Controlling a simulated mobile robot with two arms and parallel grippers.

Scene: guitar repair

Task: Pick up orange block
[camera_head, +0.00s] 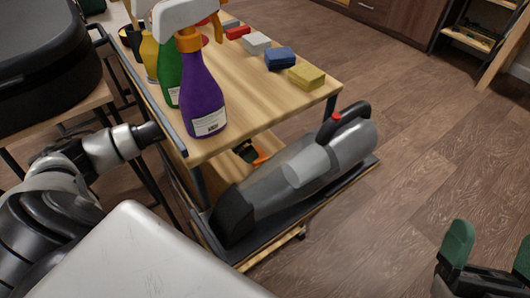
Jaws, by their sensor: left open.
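A small orange thing (262,157), probably the orange block, shows in the shadow under the right edge of the cart's top; most of it is hidden. My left arm comes in from the left and its wrist (148,133) passes out of sight at the cart's left rail. A dark shape beside the orange thing may be my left gripper (246,152), open; its fingers are not clear, and I cannot tell whether it touches the orange thing. My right gripper (490,252), with green fingertips, is open and empty over the floor at the bottom right.
The wooden cart top (238,88) holds a purple spray bottle (203,98), a green one (170,72), and blue (280,58), yellow (306,76) and other blocks. A grey handheld vacuum (310,160) lies on the lower shelf. The floor (425,150) at right is clear.

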